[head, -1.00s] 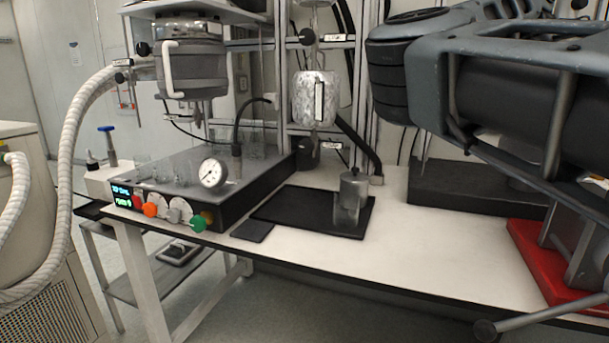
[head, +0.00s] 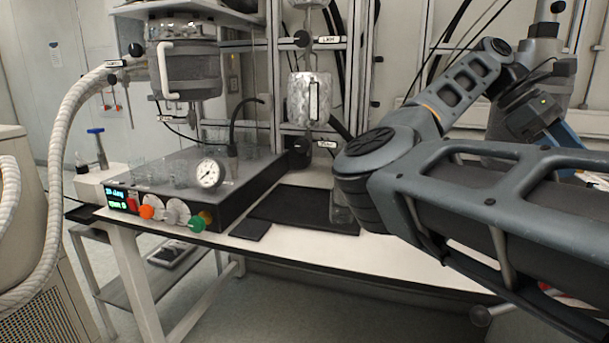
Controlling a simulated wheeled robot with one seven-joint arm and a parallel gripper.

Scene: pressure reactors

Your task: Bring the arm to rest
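My arm fills the right side of the head view. Its thick grey forearm comes in from the lower right to a bent elbow in front of the bench, and the slimmer links run back up to the right. The dark wrist end with my gripper (head: 548,112) is at the upper right, above the back of the bench, beside a blue part. The fingers are not clearly shown, so I cannot tell whether they are open or hold anything. The elbow partly covers a grey metal vessel (head: 340,210) on the black tray (head: 290,209).
The white bench (head: 300,246) carries a control box with a pressure gauge (head: 209,173) and coloured knobs at left. A reactor vessel (head: 186,65) and a foil-wrapped vessel (head: 310,100) hang on the rack behind. A ribbed hose (head: 68,150) runs down at far left.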

